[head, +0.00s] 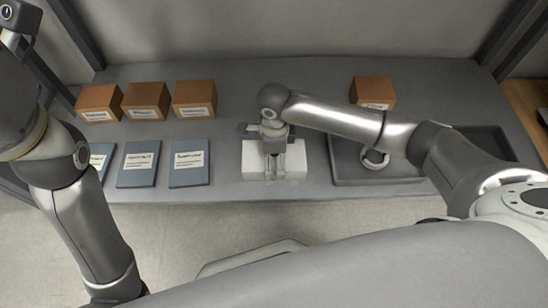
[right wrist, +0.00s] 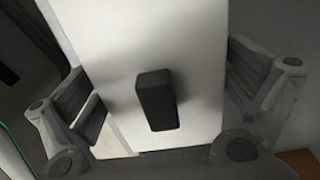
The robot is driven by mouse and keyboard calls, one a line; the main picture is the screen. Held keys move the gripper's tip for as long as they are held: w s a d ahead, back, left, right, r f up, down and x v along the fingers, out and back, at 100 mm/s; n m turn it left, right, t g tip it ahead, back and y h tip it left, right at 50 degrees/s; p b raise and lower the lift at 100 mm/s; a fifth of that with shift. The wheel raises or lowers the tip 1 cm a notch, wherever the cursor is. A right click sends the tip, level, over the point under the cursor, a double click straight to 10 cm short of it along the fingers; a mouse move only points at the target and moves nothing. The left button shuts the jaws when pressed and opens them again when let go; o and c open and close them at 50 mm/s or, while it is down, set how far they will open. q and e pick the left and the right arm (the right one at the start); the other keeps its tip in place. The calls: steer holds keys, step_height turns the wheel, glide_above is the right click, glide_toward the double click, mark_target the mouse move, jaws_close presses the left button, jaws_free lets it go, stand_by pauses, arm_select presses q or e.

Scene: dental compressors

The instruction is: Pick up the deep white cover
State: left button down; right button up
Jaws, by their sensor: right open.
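The deep white cover (head: 294,162) sits on the grey shelf near its front edge, left of the dark tray. In the right wrist view its broad white face (right wrist: 125,45) fills the middle, with a black block-shaped handle (right wrist: 157,100) standing out from it. My right gripper (head: 272,173) is over the cover and hides part of it in the head view. In the right wrist view the right gripper (right wrist: 165,100) is open, with a finger on each side of the handle, apart from it. The left gripper is out of view; only its arm shows at the left.
Three cardboard boxes (head: 146,101) stand at the back left, with blue-grey labelled packets (head: 138,178) in front. A dark tray (head: 345,178) lies to the right, partly behind my right arm. Another cardboard box (head: 372,90) stands behind it. Dark posts rise at both back corners.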

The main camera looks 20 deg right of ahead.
steer(key=c, duration=0.8)
steer(key=shift+c, duration=0.4)
steer(key=shift+r, duration=0.15)
